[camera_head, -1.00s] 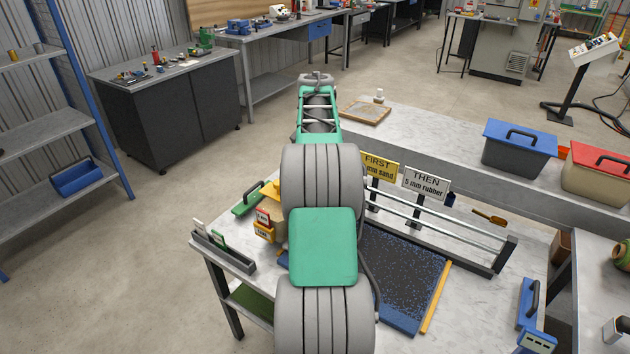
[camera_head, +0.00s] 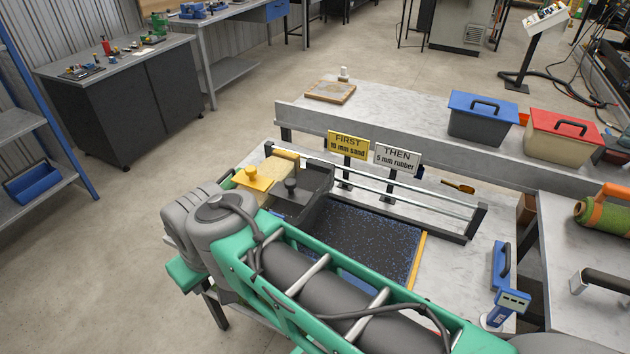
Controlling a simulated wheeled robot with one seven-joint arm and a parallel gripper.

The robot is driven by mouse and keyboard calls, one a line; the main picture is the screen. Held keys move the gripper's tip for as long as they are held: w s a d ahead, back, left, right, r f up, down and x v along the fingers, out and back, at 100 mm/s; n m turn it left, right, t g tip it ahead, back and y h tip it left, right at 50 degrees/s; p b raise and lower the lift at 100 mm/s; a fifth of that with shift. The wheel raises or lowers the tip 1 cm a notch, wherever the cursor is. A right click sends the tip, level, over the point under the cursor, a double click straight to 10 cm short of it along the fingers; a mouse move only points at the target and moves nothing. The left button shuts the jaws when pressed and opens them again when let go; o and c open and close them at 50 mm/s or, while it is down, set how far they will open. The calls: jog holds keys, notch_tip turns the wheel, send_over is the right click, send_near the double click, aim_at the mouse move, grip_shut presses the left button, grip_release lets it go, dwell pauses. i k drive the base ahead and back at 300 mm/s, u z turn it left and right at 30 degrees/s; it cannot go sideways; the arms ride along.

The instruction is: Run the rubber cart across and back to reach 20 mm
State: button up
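A dark grey open-topped box with a black knob (camera_head: 291,187), which may be the rubber cart, stands at the left end of the rails (camera_head: 420,202). A dark blue-speckled turf panel (camera_head: 365,238) lies to its right, with a yellow strip (camera_head: 418,262) along its right edge. A sand-coloured block with a yellow handle (camera_head: 256,179) sits at the box's left. Two signs stand behind the rails: a yellow one (camera_head: 348,144) reads "FIRST 10 mm sand", a white one (camera_head: 397,158) "THEN 5 mm rubber". My arm covers the panel's near side. My gripper is out of view.
A blue-lidded bin (camera_head: 484,117) and a red-lidded bin (camera_head: 561,146) stand on the back bench. A blue handheld device (camera_head: 509,305) and a blue-handled tool (camera_head: 500,268) lie at the table's right. A green roll (camera_head: 603,214) rests further right.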

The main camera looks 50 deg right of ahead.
aim_at(301, 198)
jog(key=z, duration=0.85)
jog(key=i, duration=0.4)
jog(key=u, duration=1.7)
